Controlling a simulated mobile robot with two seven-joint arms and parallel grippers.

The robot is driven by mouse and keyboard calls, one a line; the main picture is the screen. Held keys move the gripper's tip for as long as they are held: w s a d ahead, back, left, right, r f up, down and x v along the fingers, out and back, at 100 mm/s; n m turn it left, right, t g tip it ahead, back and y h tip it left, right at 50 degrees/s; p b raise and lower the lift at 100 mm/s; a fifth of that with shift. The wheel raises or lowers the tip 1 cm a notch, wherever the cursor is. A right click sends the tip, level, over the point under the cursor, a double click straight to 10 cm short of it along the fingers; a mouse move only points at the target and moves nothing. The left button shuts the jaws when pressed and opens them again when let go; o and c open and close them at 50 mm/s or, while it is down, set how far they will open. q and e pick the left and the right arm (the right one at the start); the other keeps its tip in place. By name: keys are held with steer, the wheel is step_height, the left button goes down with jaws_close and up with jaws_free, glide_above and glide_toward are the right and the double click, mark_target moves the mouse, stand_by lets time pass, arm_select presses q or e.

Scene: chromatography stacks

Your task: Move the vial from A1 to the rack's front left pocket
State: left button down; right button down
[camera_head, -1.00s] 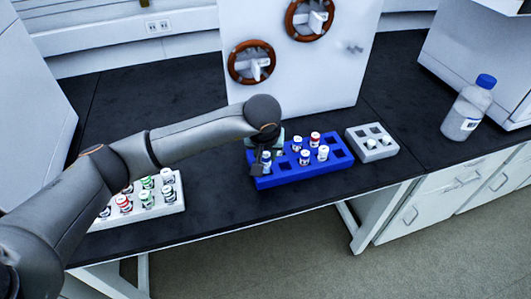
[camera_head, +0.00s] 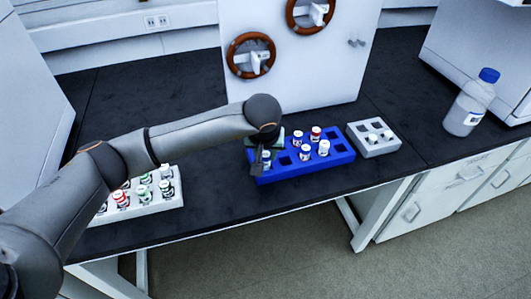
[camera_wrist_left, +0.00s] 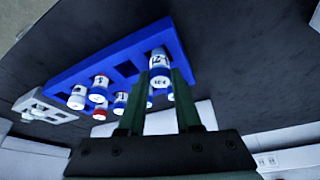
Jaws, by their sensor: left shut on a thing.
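My left gripper (camera_head: 262,162) is at the left end of the blue rack (camera_head: 317,170). It is shut on a vial (camera_head: 266,155) with a white cap and a blue-and-white label. In the left wrist view the vial (camera_wrist_left: 160,62) stands between the two fingertips (camera_wrist_left: 158,82), at the right end of the blue rack (camera_wrist_left: 85,66). It is at or in the rack's front left pocket in the head view; the gripper partly hides it, so its depth is unclear. Several other vials (camera_head: 323,149) stand in the middle of the blue rack. My right gripper is out of view.
A white rack (camera_head: 152,208) with several vials is at the left, partly behind my arm. A small grey rack (camera_head: 374,152) with vials stands just right of the blue rack. A blue-capped bottle (camera_head: 470,108) is farther right. A white panel with brown rings (camera_head: 335,75) rises behind.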

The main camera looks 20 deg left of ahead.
arm_select(q)
steer(key=shift+f, duration=0.25)
steer(key=shift+c, duration=0.6)
jaws_free()
steer(key=shift+r, duration=0.15)
steer(key=shift+r+p, duration=1.9)
steer(key=shift+r, duration=1.5)
